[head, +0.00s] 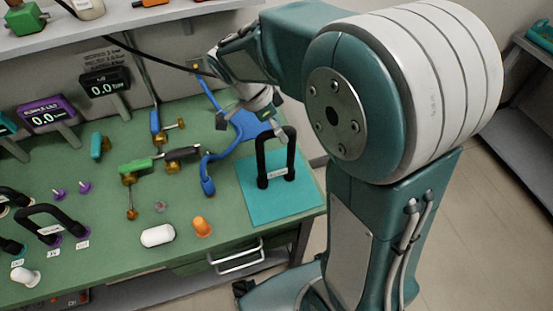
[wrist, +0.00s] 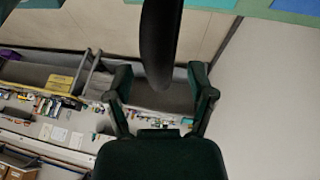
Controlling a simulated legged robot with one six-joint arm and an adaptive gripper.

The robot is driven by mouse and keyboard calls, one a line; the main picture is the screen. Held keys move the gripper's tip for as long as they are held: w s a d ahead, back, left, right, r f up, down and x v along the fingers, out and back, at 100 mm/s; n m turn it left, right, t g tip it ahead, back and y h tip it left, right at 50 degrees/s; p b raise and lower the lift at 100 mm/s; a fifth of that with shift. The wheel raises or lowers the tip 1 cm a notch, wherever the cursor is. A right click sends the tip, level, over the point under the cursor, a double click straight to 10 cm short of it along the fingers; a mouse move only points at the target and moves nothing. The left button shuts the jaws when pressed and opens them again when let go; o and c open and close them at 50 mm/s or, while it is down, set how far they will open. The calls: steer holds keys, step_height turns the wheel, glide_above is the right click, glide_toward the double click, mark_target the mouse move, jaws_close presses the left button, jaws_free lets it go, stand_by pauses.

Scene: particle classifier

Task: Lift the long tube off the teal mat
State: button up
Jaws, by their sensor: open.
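The long tube (head: 291,150) is a black upside-down U with a white label between its legs, standing upright on the teal mat (head: 302,206) at the bench's right end. My gripper (head: 255,125) is beside the tube's upper part, at its left and back. Its fingers are apart, and one overlaps the tube in the head view. In the wrist view a dark curved piece of tube (wrist: 160,40) reaches down from the top, between the two fingers of my gripper (wrist: 160,88). I see no contact with either finger. The exact depth gap is unclear.
A blue curved part (head: 208,180) lies just left of the mat. Another black U tube (head: 40,222) is at the far left. A shelf (head: 110,18) overhangs the back.

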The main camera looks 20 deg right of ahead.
steer(key=shift+a+f, duration=0.1)
steer(key=shift+f, duration=0.3)
steer(key=shift+c, duration=0.7)
steer(key=shift+d, duration=0.35)
jaws_close()
steer(key=shift+s+a, duration=0.1)
steer(key=shift+a, duration=0.05)
steer(key=shift+r, duration=0.1)
